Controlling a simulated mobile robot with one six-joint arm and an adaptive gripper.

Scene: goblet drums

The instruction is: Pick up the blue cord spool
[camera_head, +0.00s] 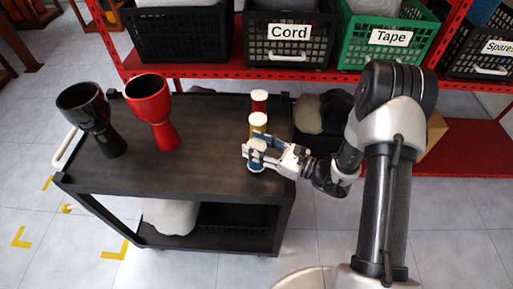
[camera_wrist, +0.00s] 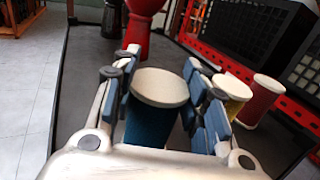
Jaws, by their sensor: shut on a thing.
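The blue cord spool (camera_wrist: 150,126) has a pale round top and stands upright between my fingers in the wrist view. In the head view the blue spool (camera_head: 256,168) shows at the right end of the black cart, partly hidden by my gripper (camera_head: 257,152). My gripper, also in the wrist view (camera_wrist: 160,85), is shut on the blue spool, with a finger on each side. I cannot tell whether the spool's base touches the cart top. A yellow spool (camera_head: 258,121) and a red spool (camera_head: 259,101) stand in a row behind it.
A black goblet drum (camera_head: 86,112) and a red goblet drum (camera_head: 152,108) stand on the left of the cart (camera_head: 200,160). A red shelf (camera_head: 220,72) behind holds bins labelled Cord (camera_head: 288,45), Tape (camera_head: 390,50) and Spares. The cart's middle is clear.

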